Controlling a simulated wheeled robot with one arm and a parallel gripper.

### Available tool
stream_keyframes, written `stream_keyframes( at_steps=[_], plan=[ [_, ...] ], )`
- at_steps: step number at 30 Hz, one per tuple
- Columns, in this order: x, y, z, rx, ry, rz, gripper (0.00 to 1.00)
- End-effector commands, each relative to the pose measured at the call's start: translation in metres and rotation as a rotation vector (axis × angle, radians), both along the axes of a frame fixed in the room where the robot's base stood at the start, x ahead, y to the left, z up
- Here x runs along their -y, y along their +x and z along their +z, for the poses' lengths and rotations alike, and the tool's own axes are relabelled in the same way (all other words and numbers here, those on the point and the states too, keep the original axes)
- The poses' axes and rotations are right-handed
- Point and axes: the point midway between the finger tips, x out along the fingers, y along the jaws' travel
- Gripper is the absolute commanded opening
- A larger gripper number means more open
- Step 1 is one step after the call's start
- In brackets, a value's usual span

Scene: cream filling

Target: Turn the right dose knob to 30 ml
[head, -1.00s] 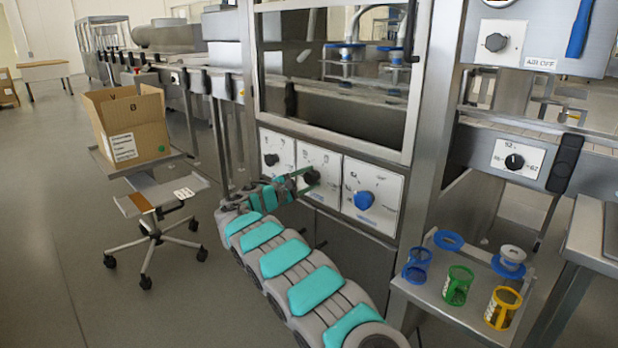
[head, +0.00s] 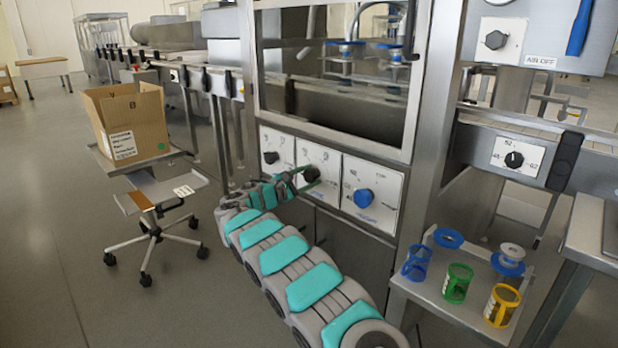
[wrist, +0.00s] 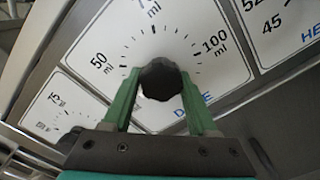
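The right dose knob (wrist: 160,80) is black and round, on a white dial plate (wrist: 225,62) with 50, 75 and 100 ml marks. In the head view it is the middle knob (head: 311,174) of the panel. My gripper (wrist: 161,72) has one green finger on each side of the knob, with the tips against its sides; in the head view my gripper (head: 302,175) reaches the knob from the left. The knob's pointer cannot be made out. The lower part of the dial is hidden by my fingers and gripper body.
The left dial with a black knob (head: 271,158) and the right dial with a blue knob (head: 363,198) flank the knob closely. A shelf (head: 440,300) with coloured rings and cups stands at right. A cardboard box (head: 135,125) sits on a wheeled stand at left.

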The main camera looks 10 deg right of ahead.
Motion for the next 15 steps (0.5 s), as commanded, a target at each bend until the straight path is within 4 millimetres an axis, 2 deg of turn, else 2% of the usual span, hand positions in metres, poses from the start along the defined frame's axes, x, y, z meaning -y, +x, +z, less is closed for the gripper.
stream_keyframes(
  at_steps=[1,7,15],
  plan=[
    [-0.0002,0.0000,-0.0001,0.000,0.000,0.000,0.65],
    [0.0002,-0.0002,-0.0003,0.000,0.001,-0.001,0.86],
    [-0.0013,-0.0013,-0.0003,0.001,0.001,-0.001,0.86]
  ],
)
